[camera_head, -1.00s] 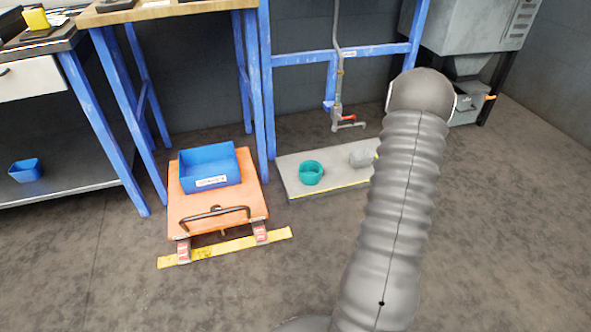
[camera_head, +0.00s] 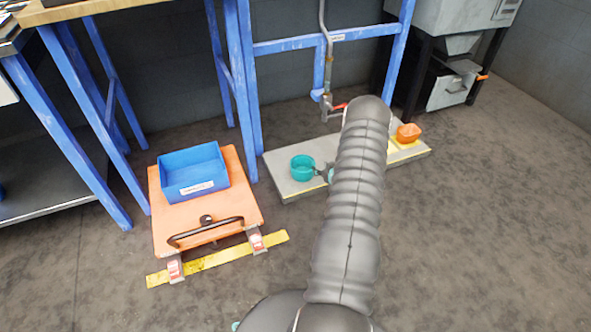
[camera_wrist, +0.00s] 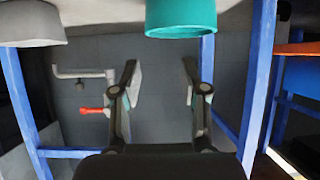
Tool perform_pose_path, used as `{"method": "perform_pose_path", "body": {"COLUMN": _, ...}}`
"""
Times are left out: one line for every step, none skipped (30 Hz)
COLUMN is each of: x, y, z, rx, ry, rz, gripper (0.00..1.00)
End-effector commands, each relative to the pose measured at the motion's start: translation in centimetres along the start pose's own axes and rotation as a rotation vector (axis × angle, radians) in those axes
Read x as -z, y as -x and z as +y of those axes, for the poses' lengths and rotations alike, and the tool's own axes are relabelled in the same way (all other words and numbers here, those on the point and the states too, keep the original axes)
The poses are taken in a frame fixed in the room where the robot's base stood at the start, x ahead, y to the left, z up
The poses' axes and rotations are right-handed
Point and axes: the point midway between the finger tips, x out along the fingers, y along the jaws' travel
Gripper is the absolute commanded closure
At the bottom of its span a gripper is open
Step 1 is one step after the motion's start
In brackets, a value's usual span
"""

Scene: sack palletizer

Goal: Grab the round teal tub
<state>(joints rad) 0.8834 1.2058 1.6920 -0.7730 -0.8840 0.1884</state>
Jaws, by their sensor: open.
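The round teal tub (camera_head: 303,168) stands upright on a low grey slab (camera_head: 290,188) in the head view, left of my arm. In the wrist view, which looks upside down, the tub (camera_wrist: 180,18) is at the top edge, partly cut off. My gripper (camera_wrist: 159,68) is open, with its two fingers apart and nothing between them. The tub appears beyond the fingertips and not touching them. In the head view my arm hides most of the gripper.
A blue bin (camera_head: 192,172) sits on an orange cart (camera_head: 205,220) to the left. An orange tub (camera_head: 408,132) stands at the slab's right end. A grey bowl (camera_wrist: 32,24) shows in the wrist view. A pipe with a red lever (camera_head: 338,106) hangs above the slab.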

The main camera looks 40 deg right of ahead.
Motion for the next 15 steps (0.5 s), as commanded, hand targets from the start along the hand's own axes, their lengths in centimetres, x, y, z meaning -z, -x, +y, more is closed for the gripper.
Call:
{"method": "perform_pose_path", "body": {"x": -0.1, "y": 0.0, "z": 0.7, "rx": -0.009, "ry": -0.008, "rz": 0.006, "gripper": 0.56}}
{"method": "perform_pose_path", "body": {"x": -0.1, "y": -0.2, "z": 0.9, "rx": -0.012, "ry": -0.011, "rz": 0.008, "gripper": 0.56}}
{"method": "perform_pose_path", "body": {"x": -0.2, "y": -0.7, "z": 1.1, "rx": -0.014, "ry": -0.013, "rz": 0.006, "gripper": 0.56}}
{"method": "perform_pose_path", "body": {"x": -0.3, "y": -1.1, "z": 1.1, "rx": -0.014, "ry": -0.013, "rz": 0.005, "gripper": 0.56}}
{"method": "perform_pose_path", "body": {"x": -0.3, "y": -1.6, "z": 1.2, "rx": -0.015, "ry": -0.012, "rz": 0.005, "gripper": 0.56}}
{"method": "perform_pose_path", "body": {"x": -0.3, "y": -2.4, "z": 1.1, "rx": -0.014, "ry": -0.013, "rz": 0.006, "gripper": 0.56}}
{"method": "perform_pose_path", "body": {"x": -0.3, "y": -3.0, "z": 1.1, "rx": -0.014, "ry": -0.012, "rz": 0.006, "gripper": 0.56}}
{"method": "perform_pose_path", "body": {"x": -0.4, "y": -3.6, "z": 1.1, "rx": -0.013, "ry": -0.012, "rz": 0.004, "gripper": 0.56}}
{"method": "perform_pose_path", "body": {"x": -0.3, "y": -4.3, "z": 1.1, "rx": -0.013, "ry": -0.011, "rz": 0.004, "gripper": 0.56}}
{"method": "perform_pose_path", "body": {"x": -0.3, "y": -4.8, "z": 1.1, "rx": -0.014, "ry": -0.012, "rz": 0.005, "gripper": 0.56}}
{"method": "perform_pose_path", "body": {"x": -0.4, "y": -5.3, "z": 1.1, "rx": -0.014, "ry": -0.013, "rz": 0.004, "gripper": 0.56}}
{"method": "perform_pose_path", "body": {"x": -0.3, "y": -6.0, "z": 1.1, "rx": -0.014, "ry": -0.012, "rz": 0.004, "gripper": 0.56}}
{"method": "perform_pose_path", "body": {"x": -0.3, "y": -6.4, "z": 1.2, "rx": -0.014, "ry": -0.011, "rz": 0.004, "gripper": 0.56}}
{"method": "perform_pose_path", "body": {"x": -0.3, "y": -6.8, "z": 1.2, "rx": -0.014, "ry": -0.012, "rz": 0.004, "gripper": 0.56}}
{"method": "perform_pose_path", "body": {"x": -0.3, "y": -7.2, "z": 1.2, "rx": -0.014, "ry": -0.013, "rz": 0.004, "gripper": 0.56}}
